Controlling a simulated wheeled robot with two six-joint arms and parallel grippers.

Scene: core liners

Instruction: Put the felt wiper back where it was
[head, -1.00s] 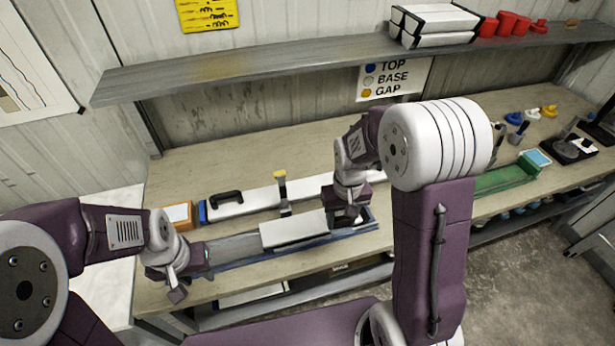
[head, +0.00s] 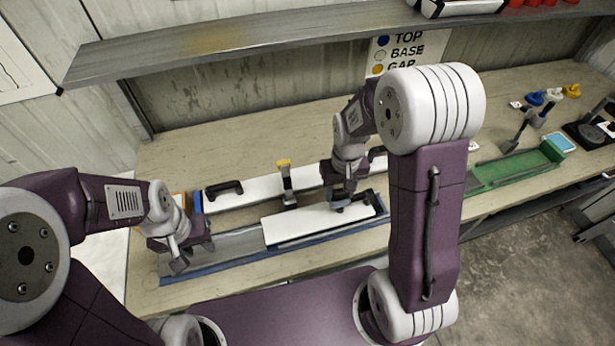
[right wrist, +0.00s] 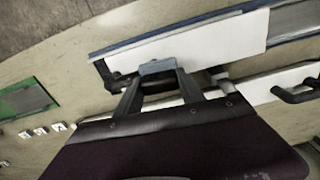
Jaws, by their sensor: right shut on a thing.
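My right gripper (head: 341,203) is shut on a small grey-blue block, which looks like the felt wiper; the block (right wrist: 157,68) shows between the fingertips in the right wrist view. It is over the right part of the long white piece (head: 305,224) in the blue-edged grey trough (head: 215,243). I cannot tell whether the block touches the white piece. My left gripper (head: 180,257) is at the trough's left end, and its finger opening is unclear.
Behind the trough lies a white box with black handles (head: 250,194). A yellow-topped upright tool (head: 286,178) stands between them. A green tray (head: 510,169) lies to the right. A shelf (head: 250,45) hangs above. The bench behind the box is clear.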

